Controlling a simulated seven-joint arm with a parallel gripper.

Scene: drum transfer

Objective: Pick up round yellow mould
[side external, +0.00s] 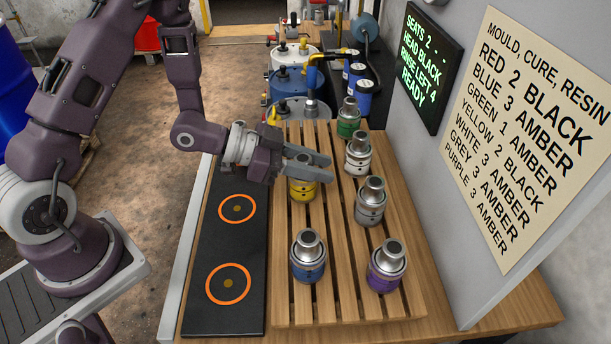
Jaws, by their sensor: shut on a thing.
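The round yellow mould (302,190) stands upright on the slatted wooden rack (335,290), towards its left side. My gripper (318,168) reaches in from the left and is shut on the yellow mould near its top. The fingers hide the mould's metal upper part. I cannot tell whether the mould is lifted off the slats.
Other moulds stand close by: green (348,120), white (359,155), grey (370,203), blue (308,258) and purple (386,268). A black strip with two orange rings (228,284) lies left of the rack. A grey wall panel (440,200) borders the right. Drums (295,85) stand behind.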

